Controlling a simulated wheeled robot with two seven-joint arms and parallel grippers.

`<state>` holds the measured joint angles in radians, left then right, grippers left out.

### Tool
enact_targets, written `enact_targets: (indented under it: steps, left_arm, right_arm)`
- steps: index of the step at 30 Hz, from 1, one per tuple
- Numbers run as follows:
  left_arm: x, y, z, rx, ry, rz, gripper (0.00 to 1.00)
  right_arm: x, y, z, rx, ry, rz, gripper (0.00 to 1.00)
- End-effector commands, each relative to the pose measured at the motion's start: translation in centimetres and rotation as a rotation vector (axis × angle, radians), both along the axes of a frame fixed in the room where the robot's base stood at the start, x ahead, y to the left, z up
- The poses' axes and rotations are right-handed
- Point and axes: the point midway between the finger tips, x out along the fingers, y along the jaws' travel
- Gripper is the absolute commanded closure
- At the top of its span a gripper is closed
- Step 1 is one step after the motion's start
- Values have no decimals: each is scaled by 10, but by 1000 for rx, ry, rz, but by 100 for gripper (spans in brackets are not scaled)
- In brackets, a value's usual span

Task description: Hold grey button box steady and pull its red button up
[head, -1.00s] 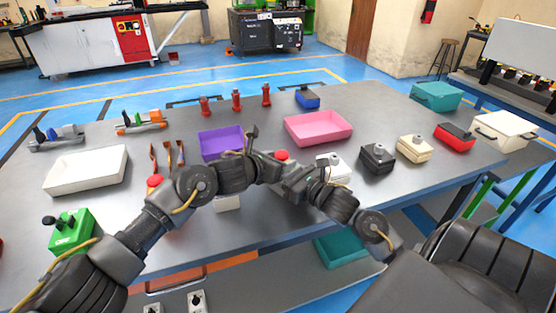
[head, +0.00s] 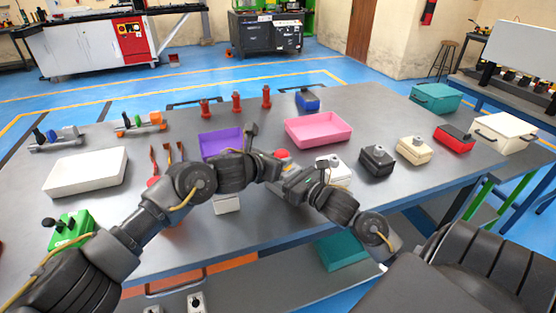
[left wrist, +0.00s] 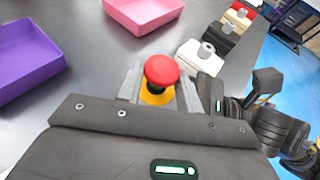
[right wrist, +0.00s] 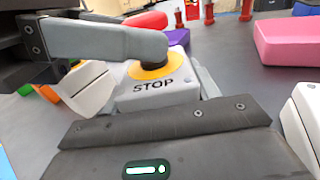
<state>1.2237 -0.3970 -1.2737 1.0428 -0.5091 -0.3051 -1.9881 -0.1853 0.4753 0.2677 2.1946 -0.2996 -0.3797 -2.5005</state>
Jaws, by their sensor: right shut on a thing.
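The grey button box, marked STOP (right wrist: 158,88), has a yellow ring and dark stem on top. Its red button (left wrist: 161,70) shows from above in the left wrist view and as a red cap in the head view (head: 282,154). My right gripper (head: 292,177) is shut on the box, with a finger at its side in the right wrist view. My left gripper (head: 270,164) is at the top of the box. Its fingers stand on either side of the button, with a gap visible, and look open. The arms hide most of the box in the head view.
A purple tray (head: 220,140) and a pink tray (head: 318,131) lie behind the grippers. White (head: 340,171), black (head: 376,160) and cream (head: 413,149) boxes stand to the right. A green box (head: 70,231) stands at the left near my left arm.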

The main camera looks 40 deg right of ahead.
Motion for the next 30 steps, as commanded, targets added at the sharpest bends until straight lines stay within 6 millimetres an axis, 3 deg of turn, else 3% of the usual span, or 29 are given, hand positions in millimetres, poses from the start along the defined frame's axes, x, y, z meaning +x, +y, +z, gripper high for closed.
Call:
enact_targets:
  steps: [1, 4, 16, 20, 30]
  left_arm:
    - [0, -1, 3, -6, -2, 1, 59]
    - [0, 0, 3, -5, -1, 0, 46]
    - [-1, 5, 4, -4, -1, 1, 46]
    - [-4, 20, 10, -4, -2, 1, 46]
    - [-20, 78, 35, -3, -4, 1, 46]
  right_arm:
    - [0, -1, -3, -1, 7, -2, 69]
    - [0, -1, -2, -1, 7, -2, 69]
    - [0, 0, -2, 0, 6, -1, 69]
    - [0, 0, -2, 0, 5, -1, 69]
    - [0, 0, -2, 0, 5, 0, 69]
